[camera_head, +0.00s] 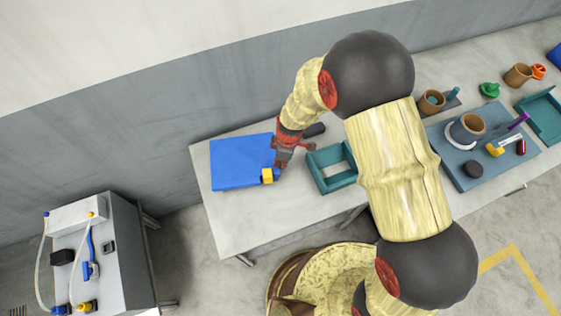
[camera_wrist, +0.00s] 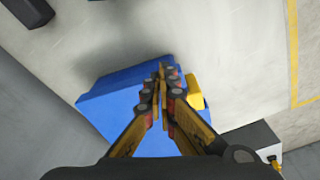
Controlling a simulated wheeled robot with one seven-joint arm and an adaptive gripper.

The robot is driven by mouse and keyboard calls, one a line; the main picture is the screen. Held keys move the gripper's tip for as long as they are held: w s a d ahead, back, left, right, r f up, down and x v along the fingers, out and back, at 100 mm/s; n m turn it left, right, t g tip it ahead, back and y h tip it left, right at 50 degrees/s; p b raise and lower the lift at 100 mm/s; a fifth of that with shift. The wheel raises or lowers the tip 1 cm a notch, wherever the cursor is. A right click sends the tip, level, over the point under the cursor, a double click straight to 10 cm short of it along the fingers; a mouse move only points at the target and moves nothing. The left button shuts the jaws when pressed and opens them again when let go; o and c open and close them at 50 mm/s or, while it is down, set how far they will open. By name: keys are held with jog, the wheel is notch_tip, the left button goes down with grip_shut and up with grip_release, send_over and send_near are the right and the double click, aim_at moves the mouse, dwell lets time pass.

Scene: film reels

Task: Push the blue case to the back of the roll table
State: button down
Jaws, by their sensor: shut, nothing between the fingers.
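The blue case (camera_head: 238,160) lies flat near the left end of the pale grey roll table (camera_head: 240,222), towards the wall side. A small yellow piece (camera_head: 267,176) shows at its front right corner. My gripper (camera_head: 279,166) is shut and empty at the case's right edge. In the wrist view, my gripper's fingertips (camera_wrist: 165,74) overlap the blue case (camera_wrist: 125,95), with the yellow piece (camera_wrist: 195,92) just right of them. I cannot tell whether the fingers touch the case. The gripper hides part of the case.
A teal open frame (camera_head: 318,176) stands right of the gripper, and a dark object (camera_head: 315,130) lies behind it. A blue-grey mat (camera_head: 455,165) holds a cup and small items further right. The table in front of the case is clear. A grey cabinet (camera_head: 130,245) stands at lower left.

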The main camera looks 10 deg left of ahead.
jog(key=shift+s+f, duration=0.45)
jog(key=shift+f, duration=0.05)
jog(key=shift+a, duration=0.8)
jog(key=shift+d+b, duration=0.3)
jog(key=shift+b, duration=0.1)
jog(key=shift+d+b, duration=0.45)
jog(key=shift+d, duration=0.7)
jog(key=shift+r, duration=0.1)
notch_tip(320, 180, up, 6)
jog(key=p, duration=0.3)
jog(key=shift+w+a+r, duration=0.2)
jog(key=shift+w, duration=0.2)
